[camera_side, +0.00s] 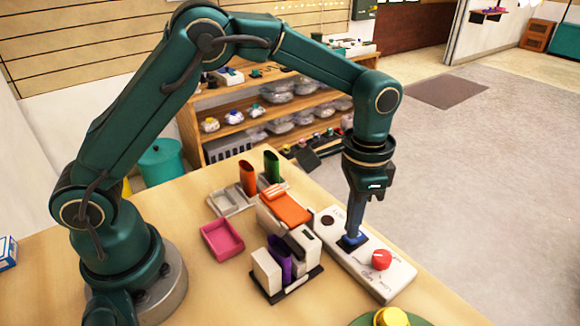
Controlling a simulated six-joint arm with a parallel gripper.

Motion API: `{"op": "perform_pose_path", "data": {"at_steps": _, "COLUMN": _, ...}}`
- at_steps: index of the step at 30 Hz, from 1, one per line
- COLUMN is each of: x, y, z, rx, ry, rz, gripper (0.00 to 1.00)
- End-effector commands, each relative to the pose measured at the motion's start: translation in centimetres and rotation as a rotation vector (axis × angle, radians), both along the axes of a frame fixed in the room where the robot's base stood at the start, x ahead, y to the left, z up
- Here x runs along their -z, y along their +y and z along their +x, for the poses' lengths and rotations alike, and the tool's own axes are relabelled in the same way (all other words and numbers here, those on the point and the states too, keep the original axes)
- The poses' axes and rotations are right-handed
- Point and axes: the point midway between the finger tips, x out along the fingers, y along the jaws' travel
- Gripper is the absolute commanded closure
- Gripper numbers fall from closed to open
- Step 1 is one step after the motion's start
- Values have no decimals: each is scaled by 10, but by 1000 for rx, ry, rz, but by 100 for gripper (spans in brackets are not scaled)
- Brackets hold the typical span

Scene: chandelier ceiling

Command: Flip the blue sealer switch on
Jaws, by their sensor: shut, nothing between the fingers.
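A long white panel (385,285) lies on the right part of the table. The blue sealer switch (353,241) stands on this panel, left of a red knob (381,260). A dark round spot (328,220) shows near the panel's far end. My gripper (354,232) points down over the blue switch, with its fingers shut and nothing between them. The fingertips are right at the top of the switch; I cannot tell whether they touch it. The fingers partly cover the switch, and its on or off position is not clear.
Left of the panel stands a white device with an orange top (286,208), close to a purple item in a dark holder (288,290). A pink tray (222,240) and orange and green cups (247,178) stand further left. A yellow knob (391,317) is at the front edge.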

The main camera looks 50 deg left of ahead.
Motion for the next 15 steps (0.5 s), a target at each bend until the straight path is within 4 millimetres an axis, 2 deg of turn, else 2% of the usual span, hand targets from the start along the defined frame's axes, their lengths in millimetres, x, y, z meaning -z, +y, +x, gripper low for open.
{"op": "perform_pose_path", "data": {"at_steps": 15, "x": 8, "y": 0, "z": 0, "rx": 0, "ry": 0, "rz": 0, "gripper": 100}}
